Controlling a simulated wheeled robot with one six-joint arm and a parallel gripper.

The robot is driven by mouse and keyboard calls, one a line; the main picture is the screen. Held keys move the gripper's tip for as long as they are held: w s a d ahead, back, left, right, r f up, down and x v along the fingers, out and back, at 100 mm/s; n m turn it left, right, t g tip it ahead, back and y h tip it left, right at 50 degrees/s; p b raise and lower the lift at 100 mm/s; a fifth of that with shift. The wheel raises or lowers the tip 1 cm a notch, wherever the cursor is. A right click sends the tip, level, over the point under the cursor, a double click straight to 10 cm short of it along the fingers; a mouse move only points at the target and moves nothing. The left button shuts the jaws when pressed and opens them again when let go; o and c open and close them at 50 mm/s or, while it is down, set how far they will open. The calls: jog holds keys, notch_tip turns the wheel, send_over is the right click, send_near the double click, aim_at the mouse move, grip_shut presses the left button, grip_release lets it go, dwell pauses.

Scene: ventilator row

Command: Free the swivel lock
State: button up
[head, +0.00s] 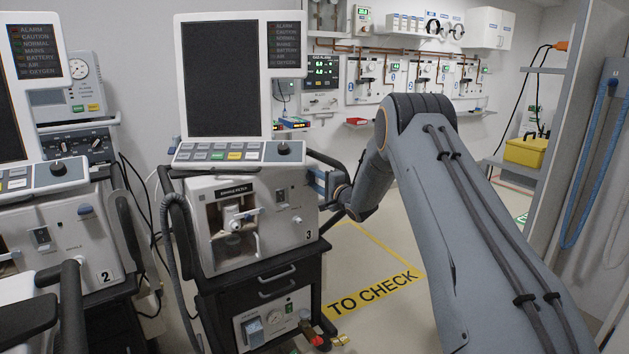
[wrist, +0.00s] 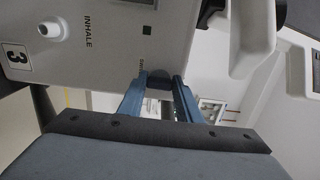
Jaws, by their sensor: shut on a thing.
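The ventilator marked 3 (head: 222,258) stands on a black cart in the head view. In the wrist view its pale panel (wrist: 100,55) is turned on its side, with a "3" label and the word INHALE. My gripper (head: 322,183) is at the right side of that ventilator. In the wrist view its two blue fingers (wrist: 160,82) are shut on a small dark knob (wrist: 159,77), the swivel lock, beside a partly covered label. Its angle cannot be made out. The head view does not show the lock clearly.
Ventilator 2 (head: 68,240) stands close on the left. A dark handle (head: 325,160) is just above my gripper. A grey hose (head: 168,225) hangs on the ventilator's left. Open floor with yellow "TO CHECK" marking (head: 375,292) lies at the right.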

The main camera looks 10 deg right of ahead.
dwell(0.4)
jog(key=o, duration=1)
jog(key=shift+o, duration=0.2)
jog(key=v, duration=0.7)
jog(key=shift+s, duration=0.35)
jog(key=shift+d, duration=0.1)
